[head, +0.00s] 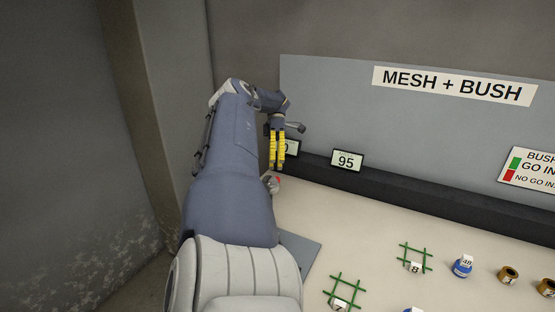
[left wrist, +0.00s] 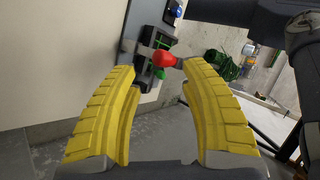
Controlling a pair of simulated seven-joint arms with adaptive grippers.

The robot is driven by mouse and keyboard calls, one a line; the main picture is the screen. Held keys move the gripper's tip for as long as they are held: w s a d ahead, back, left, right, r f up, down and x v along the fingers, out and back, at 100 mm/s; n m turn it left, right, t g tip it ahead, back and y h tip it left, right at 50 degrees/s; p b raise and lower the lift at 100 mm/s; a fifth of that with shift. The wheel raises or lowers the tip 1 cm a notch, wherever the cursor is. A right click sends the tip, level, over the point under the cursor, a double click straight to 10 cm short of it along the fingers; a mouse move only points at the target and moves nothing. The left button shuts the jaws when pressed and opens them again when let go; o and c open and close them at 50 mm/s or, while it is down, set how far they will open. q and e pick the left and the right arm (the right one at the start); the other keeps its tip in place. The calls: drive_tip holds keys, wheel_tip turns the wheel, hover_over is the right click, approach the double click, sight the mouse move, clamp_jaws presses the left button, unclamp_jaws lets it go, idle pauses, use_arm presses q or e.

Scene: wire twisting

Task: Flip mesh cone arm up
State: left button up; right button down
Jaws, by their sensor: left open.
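My left gripper (head: 277,150) has yellow fingers that point down at the left end of the bench in the head view. In the left wrist view my left gripper (left wrist: 158,74) is open and empty. A red ball knob (left wrist: 164,58) on a short metal lever shows just beyond and between its fingertips; I cannot tell whether they touch. The lever joins a dark device (left wrist: 147,62) with green parts. I cannot tell for sure whether this is the mesh cone arm.
A display reading 95 (head: 347,160) stands right of the gripper, with another partly hidden behind the fingers. Green wire meshes (head: 415,258), a blue bush (head: 462,266) and brass rings (head: 508,275) lie to the right. A blue knob (left wrist: 176,9) shows near the device.

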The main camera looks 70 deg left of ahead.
use_arm(q)
drive_tip(key=shift+w+a+r, duration=0.3)
drive_tip(key=shift+a+r, duration=0.05)
idle(0.4)
idle(0.3)
